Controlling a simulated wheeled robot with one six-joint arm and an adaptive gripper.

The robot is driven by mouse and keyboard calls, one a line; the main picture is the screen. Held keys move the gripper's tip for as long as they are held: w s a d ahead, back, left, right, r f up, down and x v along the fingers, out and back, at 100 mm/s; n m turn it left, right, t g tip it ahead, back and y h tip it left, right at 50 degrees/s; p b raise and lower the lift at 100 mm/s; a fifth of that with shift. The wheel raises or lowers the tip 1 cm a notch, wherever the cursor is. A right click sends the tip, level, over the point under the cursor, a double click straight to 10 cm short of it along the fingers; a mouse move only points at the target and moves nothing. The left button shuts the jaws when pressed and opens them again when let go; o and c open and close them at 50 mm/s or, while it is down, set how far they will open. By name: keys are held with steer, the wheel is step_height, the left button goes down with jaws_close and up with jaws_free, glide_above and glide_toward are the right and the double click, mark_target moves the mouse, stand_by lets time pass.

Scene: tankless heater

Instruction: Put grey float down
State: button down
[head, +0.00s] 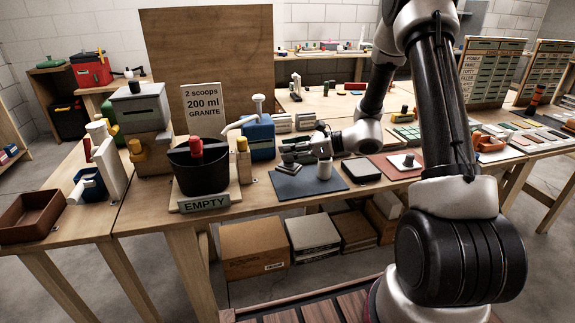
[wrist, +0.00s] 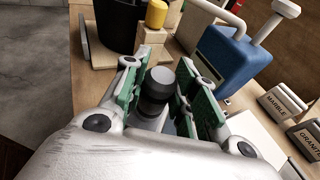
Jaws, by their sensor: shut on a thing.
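My gripper (head: 298,150) is above the dark grey mat (head: 303,187) on the workbench. In the wrist view, my gripper (wrist: 157,88) has its green-padded fingers closed around a dark grey, round-topped handle (wrist: 157,82), which I take for the grey float's. The float's lower part is mostly hidden by the fingers and wrist. In the head view, a small grey piece (head: 288,168) shows just below the fingers at the mat; I cannot tell whether it touches the mat.
A black bucket (head: 202,172) behind an "EMPTY" sign stands left of the mat. A blue container (head: 258,138) with a white spout stands behind it. A dark flat block (head: 360,171) and a reddish board (head: 397,167) lie to the right. The mat's front is clear.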

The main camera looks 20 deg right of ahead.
mark_target(290, 162)
steer(key=shift+f, duration=2.3)
steer(key=c, duration=1.4)
jaws_free()
steer(key=shift+f, duration=0.15)
